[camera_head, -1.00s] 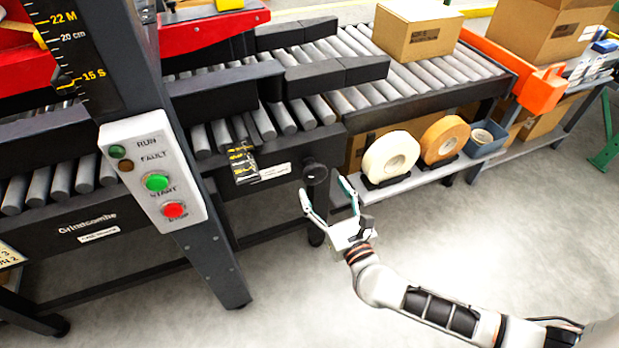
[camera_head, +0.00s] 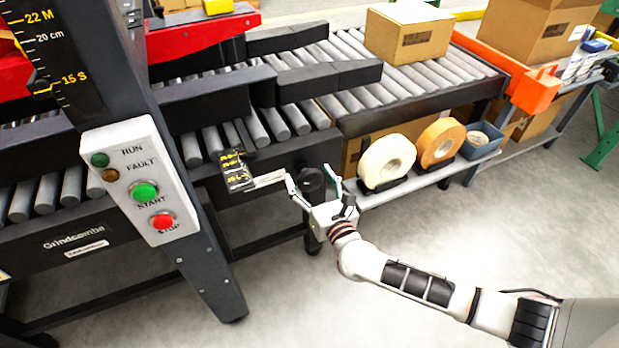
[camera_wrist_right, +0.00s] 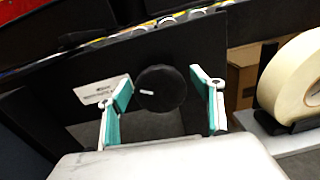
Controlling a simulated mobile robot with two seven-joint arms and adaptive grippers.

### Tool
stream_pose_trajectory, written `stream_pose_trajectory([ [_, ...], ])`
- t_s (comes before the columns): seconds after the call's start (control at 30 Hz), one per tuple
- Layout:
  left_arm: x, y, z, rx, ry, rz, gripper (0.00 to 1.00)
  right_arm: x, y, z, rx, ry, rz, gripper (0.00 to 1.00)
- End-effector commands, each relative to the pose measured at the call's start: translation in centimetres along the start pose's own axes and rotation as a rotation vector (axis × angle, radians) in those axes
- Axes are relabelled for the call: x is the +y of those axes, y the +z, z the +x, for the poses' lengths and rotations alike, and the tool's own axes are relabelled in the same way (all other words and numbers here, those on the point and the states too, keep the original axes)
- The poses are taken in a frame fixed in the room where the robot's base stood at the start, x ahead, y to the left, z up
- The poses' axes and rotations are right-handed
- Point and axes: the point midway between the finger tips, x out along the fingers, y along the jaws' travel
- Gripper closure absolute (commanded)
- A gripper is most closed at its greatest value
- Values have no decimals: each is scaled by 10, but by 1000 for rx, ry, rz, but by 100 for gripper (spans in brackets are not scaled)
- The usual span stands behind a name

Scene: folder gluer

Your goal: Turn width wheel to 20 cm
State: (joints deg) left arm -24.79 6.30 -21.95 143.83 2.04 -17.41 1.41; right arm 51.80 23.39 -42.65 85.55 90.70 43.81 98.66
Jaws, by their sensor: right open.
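The width wheel is a round black knob (camera_head: 311,182) on the dark side frame of the conveyor. In the right wrist view the wheel (camera_wrist_right: 164,96) faces me, with a short white mark pointing left. My right gripper (camera_head: 308,171) is open, its fingers reaching toward the wheel. In the wrist view one teal-padded finger appears on each side of the wheel, with visible gaps; I cannot tell whether the fingertips reach past its face. A small black scale with yellow markings (camera_head: 237,172) hangs left of the wheel; its reading is too small to tell. My left gripper is out of view.
A control box (camera_head: 140,180) with green and red buttons stands on the post at left. A cream tape roll (camera_head: 375,163) and an orange roll (camera_head: 436,142) stand on a shelf right of the wheel. The floor in front is clear.

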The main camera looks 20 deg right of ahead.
Motion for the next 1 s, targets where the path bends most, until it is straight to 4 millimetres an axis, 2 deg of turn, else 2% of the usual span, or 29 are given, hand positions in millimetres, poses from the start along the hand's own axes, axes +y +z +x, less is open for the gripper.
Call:
stream_pose_trajectory([
  [0.13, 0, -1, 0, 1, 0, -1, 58, 0, 0, 0, -1, 0, 0, 37],
  [0.27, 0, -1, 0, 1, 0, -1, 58, 0, 0, 0, -1, 0, 0, 71],
  [0.3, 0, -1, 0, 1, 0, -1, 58, 0, 0, 0, -1, 0, 0, 73],
  [0.67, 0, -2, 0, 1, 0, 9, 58, 0, 1, 0, -3, -1, -39, 73],
  [1.0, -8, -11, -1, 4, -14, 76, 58, 1, 4, 1, -11, -2, -261, 73],
])
